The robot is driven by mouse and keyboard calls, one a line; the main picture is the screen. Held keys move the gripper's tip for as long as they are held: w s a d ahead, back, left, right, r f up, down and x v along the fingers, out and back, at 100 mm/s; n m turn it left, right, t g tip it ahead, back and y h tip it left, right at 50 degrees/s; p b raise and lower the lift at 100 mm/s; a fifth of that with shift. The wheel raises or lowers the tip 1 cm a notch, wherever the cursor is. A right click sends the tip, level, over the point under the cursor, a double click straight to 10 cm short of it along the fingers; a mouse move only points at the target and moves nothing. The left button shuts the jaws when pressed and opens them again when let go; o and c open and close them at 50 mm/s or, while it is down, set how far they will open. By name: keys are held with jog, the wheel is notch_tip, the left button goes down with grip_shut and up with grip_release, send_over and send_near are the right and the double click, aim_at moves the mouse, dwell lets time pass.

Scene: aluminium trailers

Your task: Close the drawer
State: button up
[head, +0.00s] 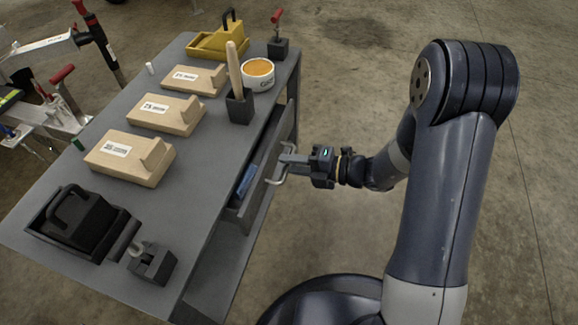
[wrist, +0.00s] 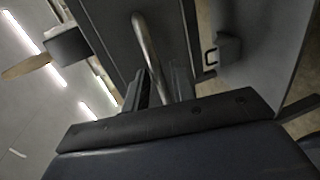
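The drawer (head: 247,208) under the grey bench top stands pulled out on the bench's right side, with something blue inside. Its bar handle (head: 273,181) faces my arm. In the wrist view the handle (wrist: 147,45) runs down between my fingers. My gripper (head: 287,160) is at the handle in the head view, and its fingers (wrist: 160,88) lie on either side of the bar in the wrist view. I cannot tell whether they press on it. The handle's lower part is hidden behind my gripper body in the wrist view.
Bare concrete floor (head: 345,100) lies right of the bench. Metal trailer parts (head: 40,120) stand at the left.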

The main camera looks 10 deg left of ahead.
jog(key=shift+a, duration=0.4)
grip_shut()
dwell(0.4)
